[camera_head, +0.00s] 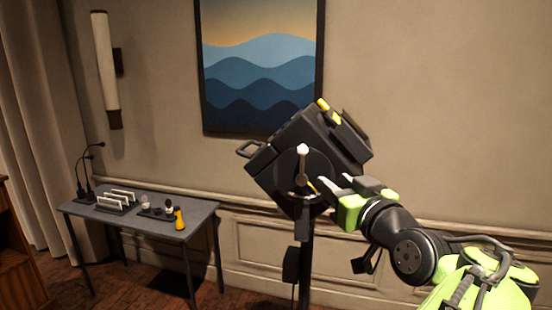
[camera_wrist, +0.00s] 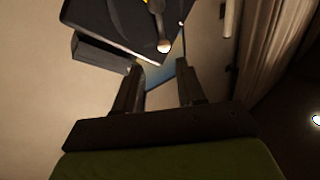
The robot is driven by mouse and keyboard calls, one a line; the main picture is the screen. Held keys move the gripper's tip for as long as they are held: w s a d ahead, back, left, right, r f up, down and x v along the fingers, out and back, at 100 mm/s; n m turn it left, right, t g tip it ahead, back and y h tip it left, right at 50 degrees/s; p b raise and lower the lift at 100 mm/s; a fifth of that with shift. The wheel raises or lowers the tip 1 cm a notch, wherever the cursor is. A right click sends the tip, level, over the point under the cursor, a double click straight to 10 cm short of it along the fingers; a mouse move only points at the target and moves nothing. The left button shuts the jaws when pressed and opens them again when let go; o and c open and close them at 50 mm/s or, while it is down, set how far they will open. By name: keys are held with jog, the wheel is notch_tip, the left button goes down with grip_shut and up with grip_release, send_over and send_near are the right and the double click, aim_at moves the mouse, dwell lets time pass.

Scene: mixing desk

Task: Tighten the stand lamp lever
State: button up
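The black stand lamp (camera_head: 270,165) stands tilted on a dark pole, right of centre in the head view. Its lever (camera_head: 303,165) points up from a round hub on the lamp's side and ends in a pale ball knob. The lever and knob also show at the top of the wrist view (camera_wrist: 163,46). My gripper (camera_head: 328,185) is just right of the lever, close to the lamp's side. In the wrist view my gripper (camera_wrist: 160,75) has its fingers apart with nothing between them, and the knob lies beyond the fingertips. Whether anything touches the lamp is unclear.
A small grey table (camera_head: 200,215) at the left bears microphones, a rack and a yellow-handled item (camera_head: 179,218). A wave picture (camera_head: 262,80) hangs on the wall behind the lamp. Floor between table and lamp pole looks clear.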

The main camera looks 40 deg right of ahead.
aim_at(303, 160)
jog(key=p+x, duration=0.3)
jog(key=x, duration=1.2)
jog(key=shift+w, duration=0.45)
jog(key=shift+a, duration=0.1)
jog(key=shift+c, duration=0.4)
grip_shut()
